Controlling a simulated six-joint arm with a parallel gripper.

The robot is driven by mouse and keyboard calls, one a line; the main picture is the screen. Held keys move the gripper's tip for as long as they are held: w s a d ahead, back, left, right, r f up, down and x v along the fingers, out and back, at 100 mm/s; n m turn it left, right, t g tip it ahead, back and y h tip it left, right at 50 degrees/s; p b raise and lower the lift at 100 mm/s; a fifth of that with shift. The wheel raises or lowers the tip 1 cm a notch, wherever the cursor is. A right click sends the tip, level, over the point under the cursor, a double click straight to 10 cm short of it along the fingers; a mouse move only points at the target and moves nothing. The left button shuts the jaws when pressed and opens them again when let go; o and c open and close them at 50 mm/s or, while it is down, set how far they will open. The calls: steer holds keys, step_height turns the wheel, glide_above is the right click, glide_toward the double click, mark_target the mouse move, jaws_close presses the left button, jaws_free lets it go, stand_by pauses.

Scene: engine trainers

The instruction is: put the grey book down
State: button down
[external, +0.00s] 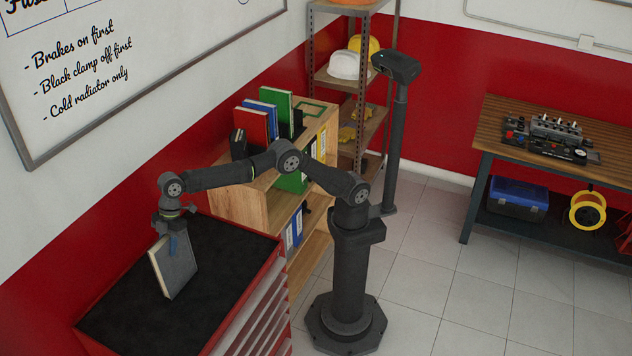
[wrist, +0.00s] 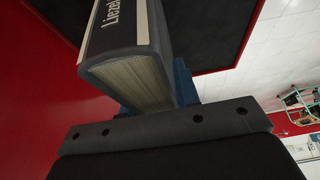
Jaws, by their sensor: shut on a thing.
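The grey book (external: 174,267) is upright and slightly tilted over the black top of the red tool cabinet (external: 213,314). My gripper (external: 173,240) is shut on the book's upper edge from above. In the wrist view the book (wrist: 127,45) fills the upper middle, with its spine lettering and page edges showing. A blue finger (wrist: 184,82) of my gripper shows beside it. The book's lower edge is at or close to the black top; I cannot tell whether it touches.
The black top is otherwise clear. A wooden bookshelf (external: 246,205) with red, blue and green books stands behind the cabinet. A metal rack (external: 335,75) with helmets is further back. A workbench (external: 550,120) with an engine model is at the right. A whiteboard (external: 120,70) hangs at the left.

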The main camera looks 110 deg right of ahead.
steer(key=c, duration=1.1)
jaws_free()
steer(key=shift+f, duration=0.1)
steer(key=v, duration=1.2)
steer(key=shift+r, duration=0.2)
steer(key=shift+f, duration=0.1)
steer(key=x, duration=1)
steer(key=shift+w+a, duration=0.25)
steer(key=shift+r, duration=0.35)
